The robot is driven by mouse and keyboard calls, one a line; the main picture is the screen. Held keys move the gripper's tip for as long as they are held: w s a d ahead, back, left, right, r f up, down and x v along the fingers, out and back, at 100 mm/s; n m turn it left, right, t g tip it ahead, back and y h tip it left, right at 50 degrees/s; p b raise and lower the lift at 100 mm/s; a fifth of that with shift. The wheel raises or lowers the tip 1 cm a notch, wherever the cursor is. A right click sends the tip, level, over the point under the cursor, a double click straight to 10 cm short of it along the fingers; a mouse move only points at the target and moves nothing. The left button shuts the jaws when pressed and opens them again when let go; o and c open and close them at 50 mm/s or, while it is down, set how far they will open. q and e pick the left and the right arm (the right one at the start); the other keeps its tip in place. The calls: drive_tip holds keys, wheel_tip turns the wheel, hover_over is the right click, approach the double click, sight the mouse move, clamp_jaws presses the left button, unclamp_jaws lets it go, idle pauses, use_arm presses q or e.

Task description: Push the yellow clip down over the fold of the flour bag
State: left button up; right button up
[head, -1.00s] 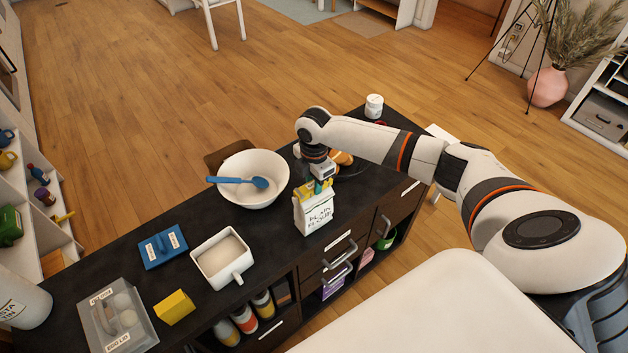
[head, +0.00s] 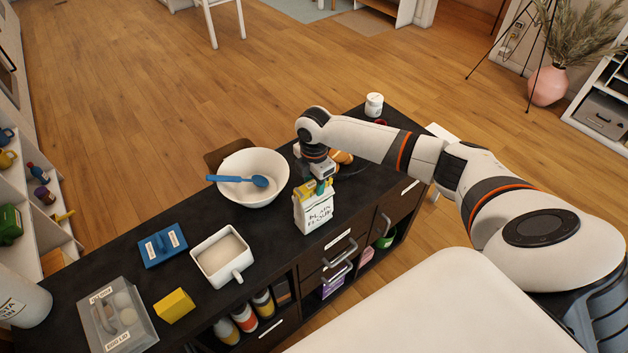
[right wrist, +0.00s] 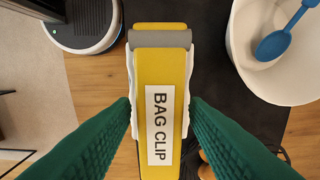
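The white flour bag (head: 314,212) stands upright on the dark counter, its label facing me. The yellow clip (head: 307,188) lies across the top of the bag. In the right wrist view the clip (right wrist: 161,75) carries a "BAG CLIP" label and a grey bar at its far end, with white edges along both sides. My right gripper (head: 321,186) reaches down to the clip from above. How far the clip sits over the fold is hidden. My left gripper is not in view.
A white bowl (head: 254,163) with a blue spoon (head: 238,180) stands left of the bag. A white square container (head: 216,247), a blue block (head: 162,246), a yellow block (head: 174,306) and an egg box (head: 122,325) lie further left. A white jar (head: 374,105) stands at the back.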

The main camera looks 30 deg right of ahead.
drive_tip(key=shift+o, duration=0.9)
wheel_tip(320, 180, up, 12)
drive_tip(key=b, duration=0.2)
